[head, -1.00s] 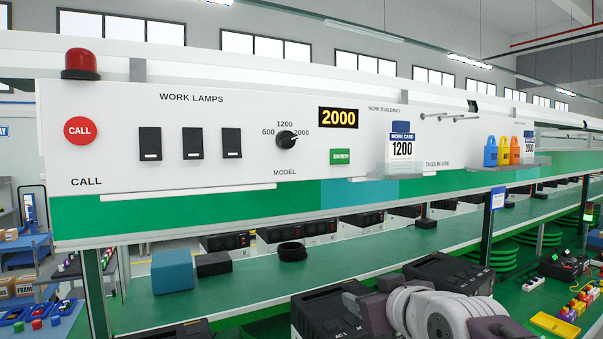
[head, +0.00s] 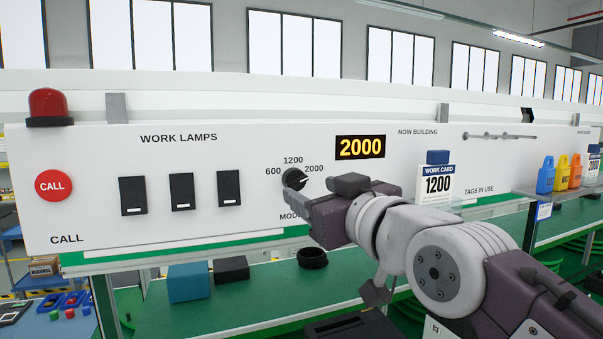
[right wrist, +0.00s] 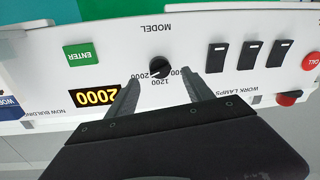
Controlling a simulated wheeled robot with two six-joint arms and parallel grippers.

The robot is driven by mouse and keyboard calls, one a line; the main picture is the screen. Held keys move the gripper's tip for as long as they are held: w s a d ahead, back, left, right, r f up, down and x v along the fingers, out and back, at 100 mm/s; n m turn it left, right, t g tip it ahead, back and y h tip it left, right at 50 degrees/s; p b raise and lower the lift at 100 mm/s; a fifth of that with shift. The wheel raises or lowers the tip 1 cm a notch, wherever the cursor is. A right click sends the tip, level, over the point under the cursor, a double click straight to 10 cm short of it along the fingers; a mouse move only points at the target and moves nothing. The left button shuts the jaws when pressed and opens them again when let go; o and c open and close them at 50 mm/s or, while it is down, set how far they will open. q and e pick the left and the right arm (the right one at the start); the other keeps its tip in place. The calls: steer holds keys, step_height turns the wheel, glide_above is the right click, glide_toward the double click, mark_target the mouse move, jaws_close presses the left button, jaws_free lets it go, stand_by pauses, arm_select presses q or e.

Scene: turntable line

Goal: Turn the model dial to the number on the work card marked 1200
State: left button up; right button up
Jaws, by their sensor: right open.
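The black model dial (head: 293,179) sits on the white panel with 600, 1200 and 2000 around it. Its white mark points toward 2000. The work card (head: 437,186) marked 1200 stands on a small ledge to the right. The display (head: 360,147) reads 2000. My right gripper (head: 312,203) is open in front of the panel, close to the dial. In the right wrist view, which is upside down, its fingers (right wrist: 160,80) stand on either side of the dial (right wrist: 160,68), with no contact visible. My left gripper is not in view.
The green ENTER button (right wrist: 81,53) shows in the right wrist view; my right arm hides it in the head view. Three black lamp switches (head: 182,191) and a red CALL button (head: 53,185) are on the left. Colored tags (head: 561,175) hang at the right.

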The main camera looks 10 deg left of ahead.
mark_target(299, 183)
steer(key=p+x, duration=0.1)
steer(key=x, duration=0.2)
steer(key=p+x, duration=0.1)
steer(key=x, duration=0.1)
steer(key=shift+w, duration=0.5)
steer(key=shift+a, duration=0.2)
steer(key=shift+s+a, duration=0.1)
steer(key=shift+s, duration=0.25)
steer(key=shift+w, duration=0.2)
steer(key=c, duration=0.4)
steer(key=shift+w, duration=0.1)
steer(key=c, duration=0.5)
jaws_close()
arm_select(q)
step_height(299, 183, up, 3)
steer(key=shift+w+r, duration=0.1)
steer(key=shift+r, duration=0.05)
